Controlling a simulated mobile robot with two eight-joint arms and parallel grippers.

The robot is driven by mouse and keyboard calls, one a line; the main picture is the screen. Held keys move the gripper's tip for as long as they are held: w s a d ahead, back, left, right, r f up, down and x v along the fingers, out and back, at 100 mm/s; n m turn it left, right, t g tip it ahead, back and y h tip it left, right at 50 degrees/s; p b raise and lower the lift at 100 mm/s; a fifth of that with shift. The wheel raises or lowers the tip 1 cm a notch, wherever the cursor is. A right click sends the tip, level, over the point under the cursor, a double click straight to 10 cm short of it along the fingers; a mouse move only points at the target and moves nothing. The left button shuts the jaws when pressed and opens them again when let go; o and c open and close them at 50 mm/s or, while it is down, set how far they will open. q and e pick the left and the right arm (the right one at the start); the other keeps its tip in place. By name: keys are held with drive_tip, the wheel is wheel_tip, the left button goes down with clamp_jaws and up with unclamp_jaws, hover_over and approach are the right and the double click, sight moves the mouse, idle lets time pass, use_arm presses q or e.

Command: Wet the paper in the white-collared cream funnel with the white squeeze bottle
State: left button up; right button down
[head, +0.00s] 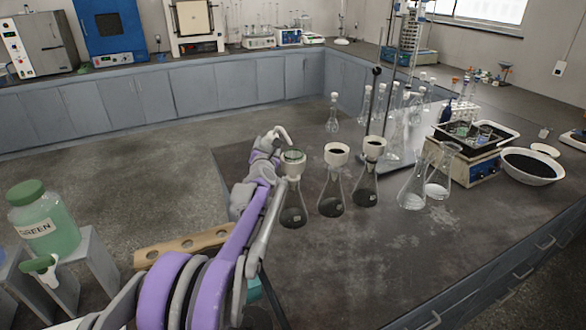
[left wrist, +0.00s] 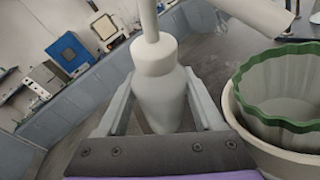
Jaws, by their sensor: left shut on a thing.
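My left gripper (head: 264,148) is shut on the white squeeze bottle (left wrist: 160,100), which is upright between the fingers in the left wrist view. Its bent spout (head: 283,133) reaches over the nearest funnel (head: 293,168) in the head view. That cream funnel has a green fluted rim or liner, clear in the left wrist view (left wrist: 278,85); it sits on a conical flask (head: 293,212). A middle funnel (head: 336,158) and a right funnel (head: 374,152), both pale with dark insides, sit on similar flasks. No water stream is visible. My right gripper is out of view.
A boxed device (head: 470,168) and white bowl (head: 532,168) are at right. A wooden rack (head: 185,245) and green jug (head: 44,225) are at left. The front benchtop is clear.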

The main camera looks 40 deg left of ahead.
use_arm(q)
drive_tip(key=shift+r+p, duration=0.5)
drive_tip(key=shift+r, duration=0.45)
